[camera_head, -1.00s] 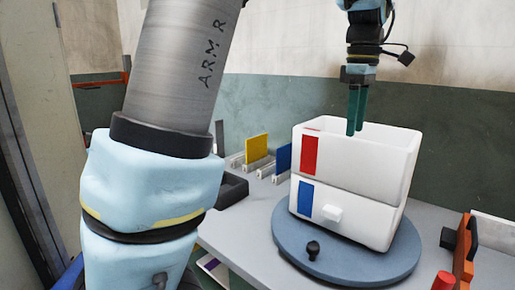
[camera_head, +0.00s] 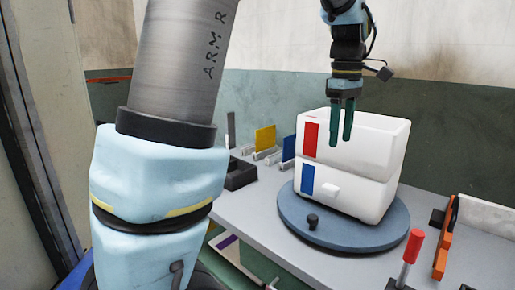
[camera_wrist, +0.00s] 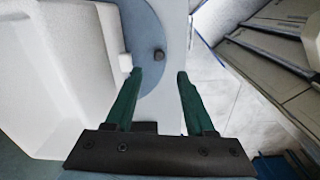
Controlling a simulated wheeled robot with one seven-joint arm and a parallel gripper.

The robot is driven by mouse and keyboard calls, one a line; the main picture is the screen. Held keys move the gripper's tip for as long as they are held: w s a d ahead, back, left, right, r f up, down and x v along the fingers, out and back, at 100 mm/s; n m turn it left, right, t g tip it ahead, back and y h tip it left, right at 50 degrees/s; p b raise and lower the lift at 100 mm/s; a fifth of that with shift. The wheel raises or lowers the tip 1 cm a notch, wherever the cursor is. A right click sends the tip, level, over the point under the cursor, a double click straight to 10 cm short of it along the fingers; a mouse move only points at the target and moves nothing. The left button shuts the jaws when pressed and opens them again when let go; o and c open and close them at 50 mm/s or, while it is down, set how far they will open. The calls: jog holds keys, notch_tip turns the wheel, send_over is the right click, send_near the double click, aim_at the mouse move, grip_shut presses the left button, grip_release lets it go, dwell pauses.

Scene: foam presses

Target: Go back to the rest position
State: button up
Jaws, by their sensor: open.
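My gripper (camera_head: 341,142) is open, with green fingers pointing down in front of the white boxes in the head view. The wrist view shows its two fingers (camera_wrist: 160,73) apart with nothing between them. The upper white box (camera_head: 360,142) has a red label and sits on the lower white box (camera_head: 360,199), which has a blue label and a small white knob. Both stand on a round blue-grey turntable (camera_head: 300,228) with a black knob. A white box wall also fills the left of the wrist view. I cannot make out the upper box's inside.
The grey table (camera_head: 255,205) carries yellow (camera_head: 265,139) and blue (camera_head: 289,147) plates in holders and a dark tray (camera_head: 240,174) behind left. A red-handled tool (camera_head: 413,246) and an orange piece (camera_head: 443,250) stand at right. Floor (camera_wrist: 230,100) shows beyond the table edge.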

jog(key=s+a+f+m, duration=0.2)
jog(key=a+f, duration=0.3)
jog(key=a, duration=0.3)
jog(key=s+a+f+m+t, duration=0.1)
jog(key=a+f+m, duration=0.3)
jog(key=a, duration=0.5)
jog(key=s+a+f+m, duration=0.2)
jog(key=s+a+f, duration=0.1)
jog(key=a+f, duration=0.5)
jog(key=shift+s+a+m, duration=0.2)
jog(key=shift+a+m, duration=0.15)
jog(key=shift+m, duration=0.05)
